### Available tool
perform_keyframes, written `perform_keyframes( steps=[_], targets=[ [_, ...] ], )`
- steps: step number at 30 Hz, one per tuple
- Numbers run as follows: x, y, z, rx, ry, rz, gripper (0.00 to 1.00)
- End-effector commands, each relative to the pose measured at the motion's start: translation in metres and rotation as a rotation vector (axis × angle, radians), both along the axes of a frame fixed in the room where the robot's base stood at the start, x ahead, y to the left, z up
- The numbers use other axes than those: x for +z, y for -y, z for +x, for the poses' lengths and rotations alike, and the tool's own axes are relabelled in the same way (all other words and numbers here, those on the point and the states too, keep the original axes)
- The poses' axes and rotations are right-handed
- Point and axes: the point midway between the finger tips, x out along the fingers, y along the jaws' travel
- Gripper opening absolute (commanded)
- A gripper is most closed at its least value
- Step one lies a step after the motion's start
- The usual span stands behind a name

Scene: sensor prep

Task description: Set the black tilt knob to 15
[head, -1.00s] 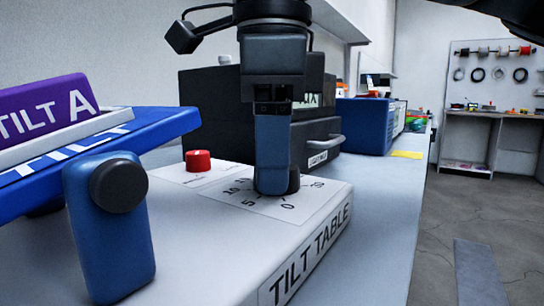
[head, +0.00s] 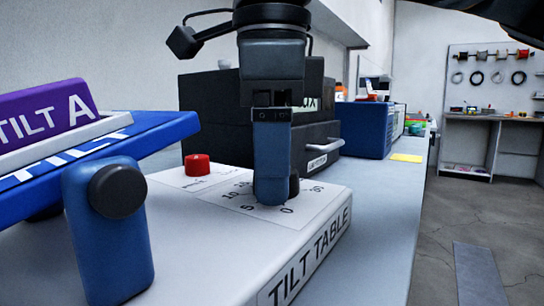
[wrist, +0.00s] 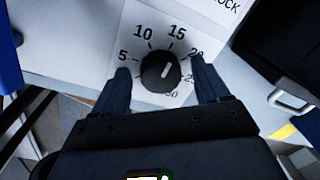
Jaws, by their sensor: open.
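The black tilt knob (wrist: 160,72) sits on a white dial card (wrist: 154,48) marked from 5 up to 30 in the wrist view. Its white pointer line slants up and slightly right, closest to the 15 mark and a little toward 20. My gripper (wrist: 160,66) is open, with one blue finger on each side of the knob and gaps between. In the head view, my gripper (head: 273,198) stands over the dial on the tilt table (head: 303,262). Only a dark edge of the knob (head: 295,186) shows behind the finger there.
A red button (head: 197,164) is on the same top, left of the dial. A blue bracket (head: 112,230) with a dark round cap and a tilted blue plate (head: 165,136) stand at the left. A black box (head: 205,110) with a handle is behind.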

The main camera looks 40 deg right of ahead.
Motion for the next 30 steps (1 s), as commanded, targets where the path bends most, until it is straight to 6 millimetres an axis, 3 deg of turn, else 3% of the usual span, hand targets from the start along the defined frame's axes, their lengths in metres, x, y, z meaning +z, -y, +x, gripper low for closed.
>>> perform_keyframes(
  steps=[8, 18, 30],
  targets=[
    [0.020, -0.001, 0.000, 0.000, 0.001, 0.000, 0.75],
    [0.072, -0.002, -0.003, -0.001, 0.001, -0.001, 0.75],
    [0.078, -0.003, -0.004, 0.000, 0.000, 0.000, 0.75]
  ],
)
